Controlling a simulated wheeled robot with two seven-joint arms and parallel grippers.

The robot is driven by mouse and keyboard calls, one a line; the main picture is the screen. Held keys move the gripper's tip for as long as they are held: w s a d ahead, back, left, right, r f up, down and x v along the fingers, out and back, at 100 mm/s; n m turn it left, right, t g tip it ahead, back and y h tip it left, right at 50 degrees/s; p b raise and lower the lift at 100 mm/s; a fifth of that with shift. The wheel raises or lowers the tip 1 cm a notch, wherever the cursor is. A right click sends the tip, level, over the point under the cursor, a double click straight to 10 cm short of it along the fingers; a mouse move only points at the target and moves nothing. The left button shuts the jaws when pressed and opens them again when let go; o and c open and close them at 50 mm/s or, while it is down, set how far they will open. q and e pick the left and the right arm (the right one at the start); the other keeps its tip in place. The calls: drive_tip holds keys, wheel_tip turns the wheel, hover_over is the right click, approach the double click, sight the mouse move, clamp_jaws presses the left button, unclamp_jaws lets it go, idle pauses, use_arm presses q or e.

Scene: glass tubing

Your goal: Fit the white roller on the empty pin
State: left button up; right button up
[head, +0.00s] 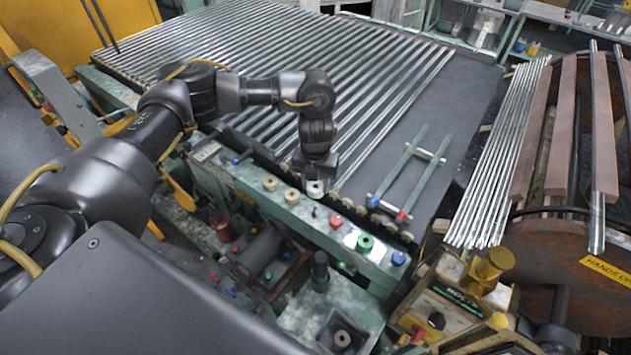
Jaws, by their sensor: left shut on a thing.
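My left gripper (316,180) points down over the green machine rail (245,183). It is shut on the white roller (315,188), whose lower part shows below the fingers. The empty pin (315,211) is a small dark stub on the rail's top, just below the roller in the picture. The roller appears above the pin and apart from it. A cream roller (292,196) sits to the left of the pin and a red roller (336,221) to its right. My right gripper is not in view.
Another cream roller (270,183), a green roller (364,243) and a blue roller (398,259) stand along the same rail. Behind lies a bed of glass tubes (300,60). A green ladder-like frame (412,175) lies at right. A brass-topped control box (440,310) stands front right.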

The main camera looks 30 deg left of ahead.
use_arm(q)
drive_tip(key=b, duration=0.4)
hover_over(315, 207)
wheel_tip(315, 207, down, 5)
drive_tip(key=shift+f, duration=0.4)
idle(0.9)
idle(0.6)
drive_tip(key=shift+f+b, duration=1.8)
drive_tip(key=shift+f, duration=0.5)
drive_tip(key=o, duration=1)
drive_tip(key=shift+o, duration=0.2)
